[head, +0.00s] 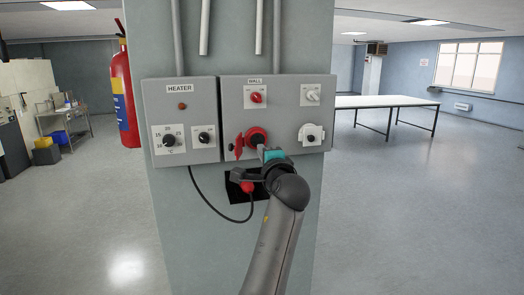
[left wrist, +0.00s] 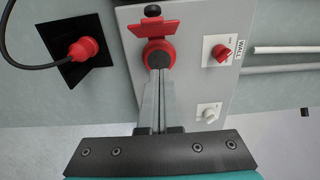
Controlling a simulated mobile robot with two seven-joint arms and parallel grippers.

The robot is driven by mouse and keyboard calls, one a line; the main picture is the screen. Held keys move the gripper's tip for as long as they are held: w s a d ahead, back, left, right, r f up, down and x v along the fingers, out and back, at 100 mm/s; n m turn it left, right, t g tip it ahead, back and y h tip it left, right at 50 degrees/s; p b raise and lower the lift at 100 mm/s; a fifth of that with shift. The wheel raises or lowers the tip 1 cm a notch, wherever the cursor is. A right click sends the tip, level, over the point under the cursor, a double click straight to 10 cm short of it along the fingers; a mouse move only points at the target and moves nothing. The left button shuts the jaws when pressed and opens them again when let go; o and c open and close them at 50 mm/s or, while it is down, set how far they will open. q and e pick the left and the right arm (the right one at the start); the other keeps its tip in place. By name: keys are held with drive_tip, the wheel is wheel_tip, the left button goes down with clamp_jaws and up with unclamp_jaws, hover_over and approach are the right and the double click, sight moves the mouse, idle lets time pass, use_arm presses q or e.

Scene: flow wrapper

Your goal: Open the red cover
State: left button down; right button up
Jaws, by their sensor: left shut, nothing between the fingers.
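The red cover (head: 238,147) is a flap at the left side of the round red socket (head: 256,136) on the grey wall box. It stands swung out from the socket face, beside the opening. In the left wrist view the cover (left wrist: 152,27) shows above the red socket (left wrist: 158,50). My left gripper (head: 262,149) is in front of the socket; its fingers (left wrist: 159,76) are shut with nothing between them. Their tips overlap the socket in view; I cannot tell if they touch it. The fingers hide part of the socket. My right gripper is not in view.
A red plug (head: 247,187) with a black cable sits in a dark opening below the box. The wall box (head: 280,90) has red and white switches and a white socket (head: 311,134). A heater box (head: 181,120) adjoins left, with a fire extinguisher (head: 123,95) beyond.

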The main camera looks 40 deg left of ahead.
use_arm(q)
drive_tip(key=s+a+b+v, duration=0.1)
drive_tip(key=v, duration=0.8)
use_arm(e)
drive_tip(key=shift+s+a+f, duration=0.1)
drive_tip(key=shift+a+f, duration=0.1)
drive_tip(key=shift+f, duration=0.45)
